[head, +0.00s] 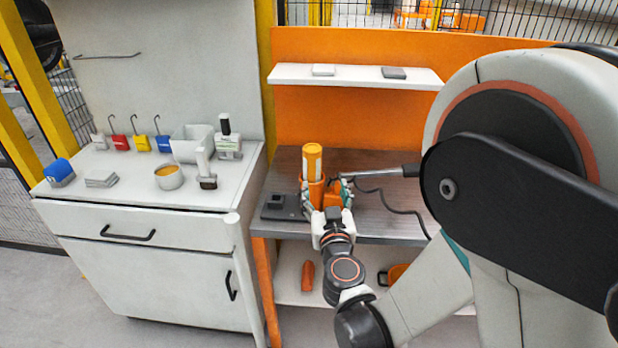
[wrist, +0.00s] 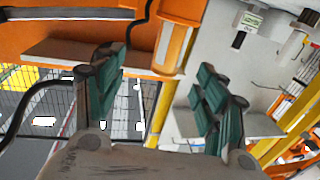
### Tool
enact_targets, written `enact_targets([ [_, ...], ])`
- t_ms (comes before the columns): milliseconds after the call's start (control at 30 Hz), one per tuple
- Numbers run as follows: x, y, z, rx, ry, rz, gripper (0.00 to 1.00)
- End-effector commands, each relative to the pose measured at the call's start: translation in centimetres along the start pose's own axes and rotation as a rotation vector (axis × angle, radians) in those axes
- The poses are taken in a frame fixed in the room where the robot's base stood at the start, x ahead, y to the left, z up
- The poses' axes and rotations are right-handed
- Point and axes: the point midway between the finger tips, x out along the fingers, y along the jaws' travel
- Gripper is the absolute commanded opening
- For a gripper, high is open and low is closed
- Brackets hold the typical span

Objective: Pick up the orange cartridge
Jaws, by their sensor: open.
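The orange cartridge (head: 312,162) is an upright orange cylinder with a pale panel on its side, at the left part of the dark bench top (head: 385,218). In the wrist view the cartridge (wrist: 174,42) shows beyond and between the green-padded fingers of my gripper (wrist: 158,65), nearer the top edge. Whether either finger touches it cannot be told. The cartridge's base is partly hidden by my gripper.
A grey-and-orange tool (head: 390,172) with a dark hose lies right beside the cartridge. A black block (head: 283,207) sits to the left. A white shelf (head: 355,77) is above. A white cabinet (head: 140,225) with several small items stands left.

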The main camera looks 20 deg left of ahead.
Motion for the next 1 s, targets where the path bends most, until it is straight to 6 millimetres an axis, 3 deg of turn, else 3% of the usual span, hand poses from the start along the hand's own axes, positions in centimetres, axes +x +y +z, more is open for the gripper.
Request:
enact_targets([
  [167,0.4,-1.4,0.2,0.003,0.009,-0.027,0.66],
  [600,7.2,-1.5,0.5,0.003,0.008,-0.025,0.66],
  [867,8.9,-1.6,0.6,0.003,0.008,-0.025,0.66],
  [1000,10.8,-1.7,1.4,0.003,0.008,-0.024,0.66],
])
